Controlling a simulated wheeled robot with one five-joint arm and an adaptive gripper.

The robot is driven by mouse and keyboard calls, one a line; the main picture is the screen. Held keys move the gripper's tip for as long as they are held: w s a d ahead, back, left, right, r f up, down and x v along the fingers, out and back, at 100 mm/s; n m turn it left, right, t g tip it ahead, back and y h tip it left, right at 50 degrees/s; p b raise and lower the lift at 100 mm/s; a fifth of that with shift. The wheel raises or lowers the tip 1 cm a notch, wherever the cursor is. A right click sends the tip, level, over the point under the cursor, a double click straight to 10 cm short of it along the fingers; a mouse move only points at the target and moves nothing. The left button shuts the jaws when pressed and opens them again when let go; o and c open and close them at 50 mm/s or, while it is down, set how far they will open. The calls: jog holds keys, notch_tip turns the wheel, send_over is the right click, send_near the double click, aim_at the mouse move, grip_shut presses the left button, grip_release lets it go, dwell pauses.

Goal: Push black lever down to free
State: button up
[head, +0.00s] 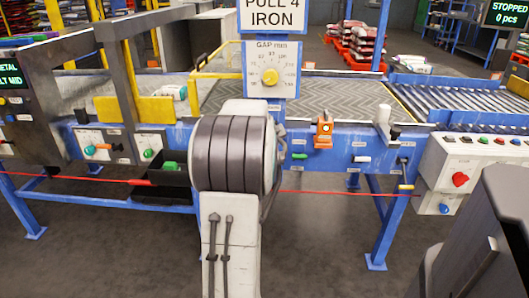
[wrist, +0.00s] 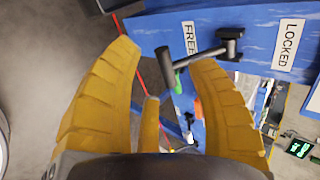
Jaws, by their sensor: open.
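The black lever (wrist: 195,58) shows in the wrist view on a blue panel (wrist: 262,22). Its pivot end is at the right, between labels reading FREE (wrist: 190,38) and LOCKED (wrist: 288,43); its cross-shaped handle end points left, past the FREE label. My gripper (wrist: 165,58) is open, with its yellow fingers spread. The lever's handle end appears between the fingertips, close to the right one; I cannot tell whether they touch. In the head view my arm blocks part of the machine front, and I cannot make out this lever or my fingers there.
A blue-framed conveyor machine (head: 340,150) spans the view. Its front carries an orange fitting (head: 322,131), a white control box (head: 470,170) and a gap dial (head: 270,77). A red cord (head: 335,193) runs along the front. A screen (head: 508,13) reads STOPPED, 0 pcs.

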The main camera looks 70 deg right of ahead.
jog(key=v, duration=0.6)
jog(key=shift+a+r, duration=0.2)
jog(key=shift+a, duration=0.1)
dwell(0.4)
jog(key=w+a+r+n+t+y+p, duration=0.1)
jog(key=w+a+r+n+y+p, duration=0.1)
jog(key=w+a+r+n+p, duration=0.45)
jog(key=w+a+r+n+y+p, duration=0.1)
jog(key=a+n+p, duration=0.2)
jog(key=a, duration=0.7)
jog(key=w+a+r+n+t+y+p, duration=0.15)
jog(key=w+a+r+n+p, duration=0.3)
jog(key=a, duration=0.45)
jog(key=s+a+r+n+y+p, duration=0.1)
jog(key=s+a+r+n+p, duration=0.1)
jog(key=a+n, duration=0.4)
jog(key=s+a+r+n+g+y+p, duration=0.1)
jog(key=s+a+r+n+y+p, duration=0.1)
jog(key=s+a+n+p, duration=0.3)
jog(key=s+a+r+n+g+y+p, duration=0.1)
jog(key=s+a+r+n+p, duration=0.1)
jog(key=a+n+p, duration=0.4)
jog(key=s+a+n, duration=0.1)
jog(key=a, duration=0.4)
jog(key=shift+s+a, duration=0.2)
jog(key=shift+s, duration=0.1)
jog(key=shift+r+y, duration=0.15)
jog(key=shift+y, duration=0.1)
